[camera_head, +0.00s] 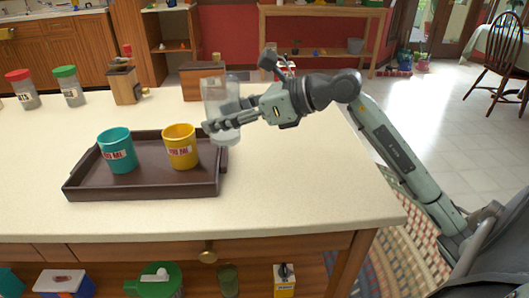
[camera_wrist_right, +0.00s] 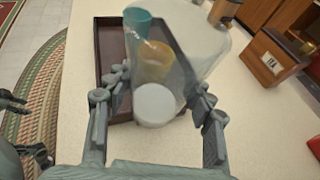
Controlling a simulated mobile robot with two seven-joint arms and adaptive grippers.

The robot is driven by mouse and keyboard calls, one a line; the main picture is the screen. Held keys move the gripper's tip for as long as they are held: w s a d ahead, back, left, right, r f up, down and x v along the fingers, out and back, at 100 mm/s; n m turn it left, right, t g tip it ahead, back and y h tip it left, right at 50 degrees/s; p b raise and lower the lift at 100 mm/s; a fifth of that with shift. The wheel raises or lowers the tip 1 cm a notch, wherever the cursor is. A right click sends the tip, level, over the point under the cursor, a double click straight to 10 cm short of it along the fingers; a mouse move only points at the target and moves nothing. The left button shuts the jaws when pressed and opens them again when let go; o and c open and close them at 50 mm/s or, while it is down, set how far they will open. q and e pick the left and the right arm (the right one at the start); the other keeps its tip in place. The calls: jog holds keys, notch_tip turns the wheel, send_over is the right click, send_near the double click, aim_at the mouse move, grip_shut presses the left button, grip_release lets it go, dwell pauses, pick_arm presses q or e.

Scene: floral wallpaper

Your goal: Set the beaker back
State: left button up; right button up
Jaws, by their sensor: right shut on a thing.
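A clear beaker (camera_head: 219,90) stands roughly upright at the back right of the brown tray, over the counter. My right gripper (camera_head: 222,116) is shut around its side. In the right wrist view the beaker (camera_wrist_right: 185,50) is between the two fingers of the gripper (camera_wrist_right: 160,105), and its white round bottom shows. Whether the beaker touches the counter I cannot tell. The brown tray (camera_head: 140,190) holds a teal cup (camera_head: 117,152) and a yellow cup (camera_head: 181,148). My left gripper is not in the head view.
A wooden box (camera_head: 203,80) is behind the beaker. The counter (camera_head: 300,180) right of the tray is clear.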

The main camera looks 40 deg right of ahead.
jog(key=s+d+f, duration=0.1)
jog(key=d, duration=0.1)
jog(key=s+d+f, duration=0.1)
jog(key=d+f, duration=0.1)
jog(key=s+d+f, duration=0.1)
jog(key=d, duration=0.1)
jog(key=shift+s+d+f, duration=0.1)
jog(key=shift+d+f, duration=0.15)
jog(key=shift+d, duration=0.1)
jog(key=shift+d+f, duration=0.1)
jog(key=shift+f, duration=0.15)
notch_tip(320, 180, down, 4)
jog(key=shift+r, duration=0.2)
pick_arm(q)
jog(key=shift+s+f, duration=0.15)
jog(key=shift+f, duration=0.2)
pick_arm(e)
jog(key=shift+f, duration=0.1)
